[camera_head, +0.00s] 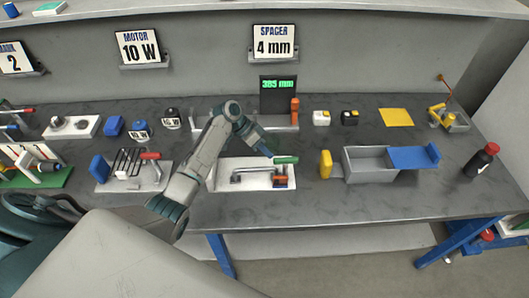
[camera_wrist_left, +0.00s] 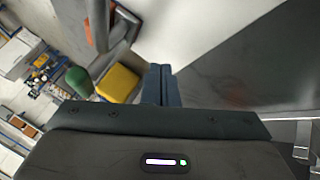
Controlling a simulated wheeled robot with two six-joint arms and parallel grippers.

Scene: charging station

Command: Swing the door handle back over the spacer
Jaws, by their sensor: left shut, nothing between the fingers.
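A white plate (camera_head: 225,185) lies on the bench, bearing a grey bar handle (camera_head: 250,171) and a small orange-and-dark block (camera_head: 280,182) near its right end. A green rounded grip (camera_head: 286,160) sticks out over the plate's back right; its end also shows in the left wrist view (camera_wrist_left: 78,82). I cannot tell for sure which part is the door handle or the spacer. My left gripper (camera_head: 270,154) is shut and empty, close to the green grip's left end. Its closed fingers (camera_wrist_left: 161,85) show in the wrist view, apart from the green grip. My right gripper is not in view.
A yellow block (camera_head: 326,164) stands right of the plate, beside a grey open box (camera_head: 366,164) with a blue lid part (camera_head: 413,157). An orange post (camera_head: 295,112) and a display (camera_head: 278,95) stand behind. A wire rack fixture (camera_head: 130,165) is at the left.

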